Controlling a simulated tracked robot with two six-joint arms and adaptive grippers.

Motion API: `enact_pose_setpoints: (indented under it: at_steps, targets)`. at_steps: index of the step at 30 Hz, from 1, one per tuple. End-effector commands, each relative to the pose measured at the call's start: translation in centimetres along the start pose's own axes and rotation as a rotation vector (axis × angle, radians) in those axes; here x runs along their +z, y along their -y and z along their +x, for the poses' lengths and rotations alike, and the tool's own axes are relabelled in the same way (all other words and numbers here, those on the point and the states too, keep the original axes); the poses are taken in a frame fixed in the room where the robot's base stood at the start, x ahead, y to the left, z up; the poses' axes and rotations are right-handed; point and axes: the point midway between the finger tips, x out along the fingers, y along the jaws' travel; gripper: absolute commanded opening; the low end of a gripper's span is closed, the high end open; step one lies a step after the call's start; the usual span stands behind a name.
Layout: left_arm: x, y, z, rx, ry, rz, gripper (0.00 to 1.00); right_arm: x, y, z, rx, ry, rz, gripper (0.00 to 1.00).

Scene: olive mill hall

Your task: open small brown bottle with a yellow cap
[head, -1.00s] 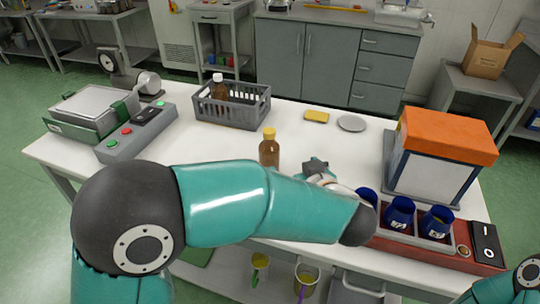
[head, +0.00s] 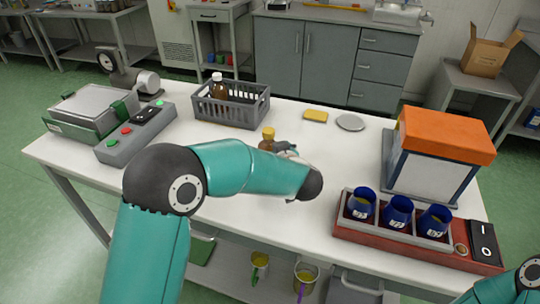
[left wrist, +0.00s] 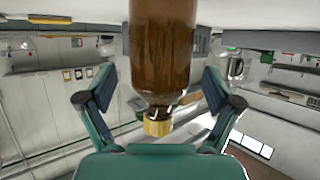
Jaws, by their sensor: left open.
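The small brown bottle with a yellow cap (head: 268,133) stands upright on the white table, its lower part hidden behind my left arm. In the left wrist view the brown bottle (left wrist: 163,50) appears upside down, large and close, with its yellow cap (left wrist: 157,128) on. My left gripper (head: 280,147) is at the bottle in the head view. In the left wrist view the left gripper (left wrist: 158,84) is open, its fingers on either side of the bottle with gaps visible. My right gripper is outside the head view.
A grey crate (head: 232,117) behind holds another brown bottle (head: 218,86) with a white cap. A red rack (head: 400,250) with blue cups and an orange-topped box (head: 440,135) stand right. A yellow sponge and grey disc lie behind.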

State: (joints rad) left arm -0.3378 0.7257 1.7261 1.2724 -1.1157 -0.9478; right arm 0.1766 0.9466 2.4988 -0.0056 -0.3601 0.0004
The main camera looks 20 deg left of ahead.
Motion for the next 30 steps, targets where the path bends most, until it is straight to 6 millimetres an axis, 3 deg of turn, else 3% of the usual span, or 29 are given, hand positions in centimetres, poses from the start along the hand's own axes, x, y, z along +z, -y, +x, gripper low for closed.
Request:
enact_pose_setpoints:
  at_steps: [4, 11, 26, 30]
  targets:
    - [-0.05, 0.03, 1.25, -0.001, -0.001, 0.000, 0.90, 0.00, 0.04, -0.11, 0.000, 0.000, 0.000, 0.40]
    - [-0.02, 0.02, 1.34, 0.000, -0.001, 0.000, 0.90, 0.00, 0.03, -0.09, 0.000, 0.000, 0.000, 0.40]
    - [-0.03, -0.01, 1.29, 0.001, -0.001, 0.000, 0.07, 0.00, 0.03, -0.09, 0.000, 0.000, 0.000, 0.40]
    - [-0.18, -0.03, 1.26, 0.001, -0.004, -0.001, 0.06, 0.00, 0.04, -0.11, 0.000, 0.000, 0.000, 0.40]
